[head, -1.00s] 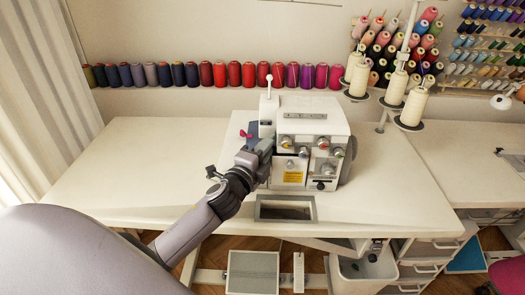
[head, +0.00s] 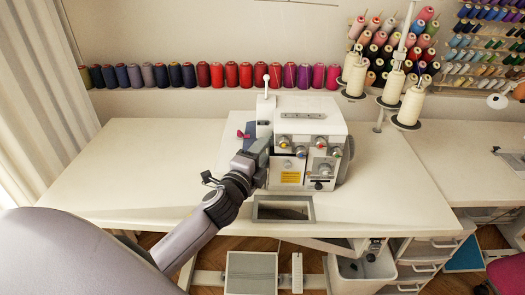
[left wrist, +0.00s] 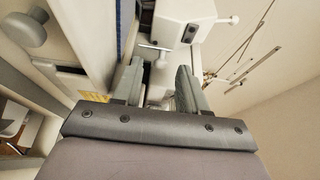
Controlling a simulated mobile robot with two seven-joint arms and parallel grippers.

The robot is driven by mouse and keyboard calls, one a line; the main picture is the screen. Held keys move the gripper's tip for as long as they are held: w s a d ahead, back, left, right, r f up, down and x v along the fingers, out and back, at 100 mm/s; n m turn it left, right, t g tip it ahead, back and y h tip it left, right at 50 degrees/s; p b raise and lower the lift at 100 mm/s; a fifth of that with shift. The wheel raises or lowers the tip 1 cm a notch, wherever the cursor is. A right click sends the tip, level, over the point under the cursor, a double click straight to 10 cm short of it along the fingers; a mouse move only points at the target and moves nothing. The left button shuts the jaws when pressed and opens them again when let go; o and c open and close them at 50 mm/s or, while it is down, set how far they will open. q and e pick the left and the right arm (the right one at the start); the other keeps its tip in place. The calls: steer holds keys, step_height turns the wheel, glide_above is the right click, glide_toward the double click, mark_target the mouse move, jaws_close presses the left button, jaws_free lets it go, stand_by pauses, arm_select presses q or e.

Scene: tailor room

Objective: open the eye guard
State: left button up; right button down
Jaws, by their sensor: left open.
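The white overlock sewing machine (head: 305,118) stands on the table, with coloured dials on its front. My left gripper (head: 262,148) is at the machine's left front side, by its needle area, and hides much of it. The eye guard cannot be clearly made out in the head view. In the left wrist view my left gripper (left wrist: 160,72) is open, its two fingers apart and pointing at the machine (left wrist: 180,18). Small metal and white parts show between and beyond the fingers; whether they touch a finger is unclear. My right gripper is not in view.
The white table (head: 140,165) is clear to the left of the machine. A framed opening (head: 283,197) lies in front of it. Thread cones (head: 411,104) on a stand rise behind right. A row of spools (head: 217,76) lines the wall.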

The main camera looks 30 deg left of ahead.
arm_select(q)
steer(key=shift+s+d+b, duration=0.15)
steer(key=shift+s+d, duration=0.1)
steer(key=shift+s, duration=1.2)
steer(key=shift+s+d+b, duration=0.15)
steer(key=shift+s+d, duration=0.05)
steer(key=shift+s, duration=1.25)
steer(key=s+d+f+n+g+h, duration=0.1)
steer(key=s+d+f+n+g, duration=0.3)
steer(key=s, duration=0.4)
steer(key=s+d+f+n+g+h, duration=0.1)
steer(key=s+d+f+n+g, duration=0.1)
steer(key=s+f+n+g, duration=0.45)
steer(key=s+d+f+n+g+h, duration=0.1)
steer(key=s+d+f+n+g, duration=0.2)
steer(key=s, duration=0.7)
steer(key=w+d+f+t+h, duration=0.2)
steer(key=w+f+t, duration=0.3)
steer(key=f, duration=0.3)
steer(key=shift+w+d+f+t, duration=0.3)
steer(key=shift+w+d+t, duration=0.1)
steer(key=shift+t, duration=0.25)
steer(key=shift+a, duration=0.1)
